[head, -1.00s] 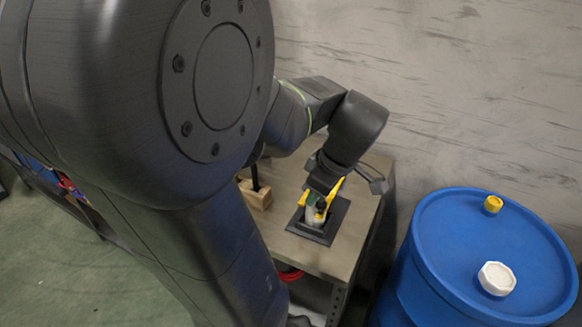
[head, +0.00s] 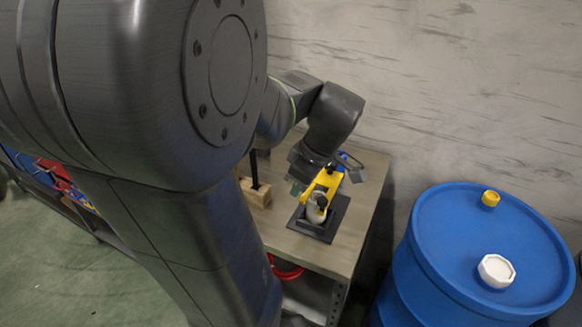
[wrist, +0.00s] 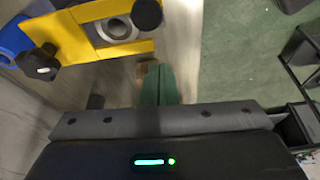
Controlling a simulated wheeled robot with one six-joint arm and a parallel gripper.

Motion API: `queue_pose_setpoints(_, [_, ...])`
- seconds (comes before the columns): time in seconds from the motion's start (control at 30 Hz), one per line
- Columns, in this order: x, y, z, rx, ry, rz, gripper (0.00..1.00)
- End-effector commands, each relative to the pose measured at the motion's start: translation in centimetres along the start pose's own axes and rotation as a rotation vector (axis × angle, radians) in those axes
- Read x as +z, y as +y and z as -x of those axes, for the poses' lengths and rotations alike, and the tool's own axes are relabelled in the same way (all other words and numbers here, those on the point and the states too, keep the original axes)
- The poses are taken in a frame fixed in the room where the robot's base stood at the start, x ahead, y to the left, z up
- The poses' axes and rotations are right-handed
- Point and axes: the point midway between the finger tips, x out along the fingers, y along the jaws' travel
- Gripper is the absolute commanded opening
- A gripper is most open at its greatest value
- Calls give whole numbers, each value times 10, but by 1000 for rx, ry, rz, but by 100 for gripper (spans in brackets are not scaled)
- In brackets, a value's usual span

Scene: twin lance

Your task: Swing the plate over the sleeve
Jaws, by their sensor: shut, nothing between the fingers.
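A yellow plate-like part (head: 329,181) stands at a grey-white round sleeve (head: 316,212) on a black square base (head: 335,226) on the bench. In the wrist view the yellow part (wrist: 125,50) is at the upper left. The sleeve's round grey mouth (wrist: 118,28) shows between yellow sections, with a black knob beside it. I cannot tell how far the plate covers the sleeve. My gripper (head: 298,188) is just left of the yellow part in the head view. Its green fingers (wrist: 158,84) are shut and empty, apart from the yellow part in the wrist view.
A blue part (wrist: 12,38) and a black knob (wrist: 39,63) adjoin the yellow part. A wooden block (head: 256,194) with a black upright stands left on the bench (head: 352,236). A blue drum (head: 482,245) stands right; a wall is behind.

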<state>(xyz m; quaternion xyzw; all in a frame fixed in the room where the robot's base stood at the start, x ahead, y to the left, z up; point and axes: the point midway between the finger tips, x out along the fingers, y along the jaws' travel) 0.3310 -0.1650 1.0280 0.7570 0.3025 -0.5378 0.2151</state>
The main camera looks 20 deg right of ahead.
Motion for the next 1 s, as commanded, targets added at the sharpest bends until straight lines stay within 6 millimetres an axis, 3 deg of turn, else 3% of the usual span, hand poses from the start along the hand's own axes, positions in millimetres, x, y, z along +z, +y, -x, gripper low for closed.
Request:
queue_pose_setpoints(0.03, [0, 2, 15, 8, 2, 0, 0])
queue_pose_setpoints(0.2, [1, 2, 56, 6, 1, -2, 0])
queue_pose_setpoints(0.4, [0, 3, 88, 2, 2, -1, 0])
queue_pose_setpoints(0.6, [1, 3, 100, 1, 1, -1, 0])
queue_pose_setpoints(1.0, [1, 2, 97, -1, 1, 0, 0])
